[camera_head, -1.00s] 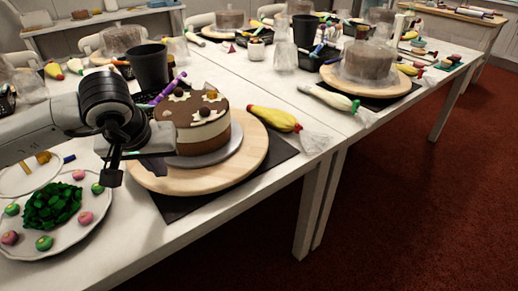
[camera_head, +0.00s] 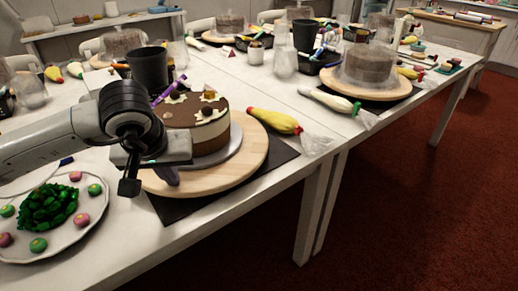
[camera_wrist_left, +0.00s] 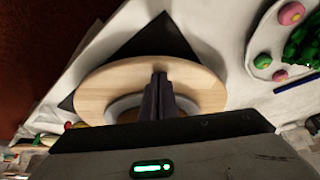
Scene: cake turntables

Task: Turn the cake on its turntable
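The cake (camera_head: 205,128), with brown and cream layers and pale star shapes on top, stands on a grey plate on the round wooden turntable (camera_head: 250,160). A dark square mat (camera_head: 285,153) lies under it. My left gripper (camera_head: 168,176) is at the turntable's near left edge, beside the cake, and covers part of both. In the left wrist view its two dark fingers (camera_wrist_left: 158,97) are together over the wooden turntable (camera_wrist_left: 95,92), with nothing visible between them. Whether they touch the wood I cannot tell. The cake is hidden behind the gripper there. My right gripper is not in view.
A white plate (camera_head: 75,236) with green and pink sweets lies at left, near my left arm. A yellow piping bag (camera_head: 272,121) lies right of the cake and a dark cup (camera_head: 150,70) stands behind. More cakes stand on the tables beyond.

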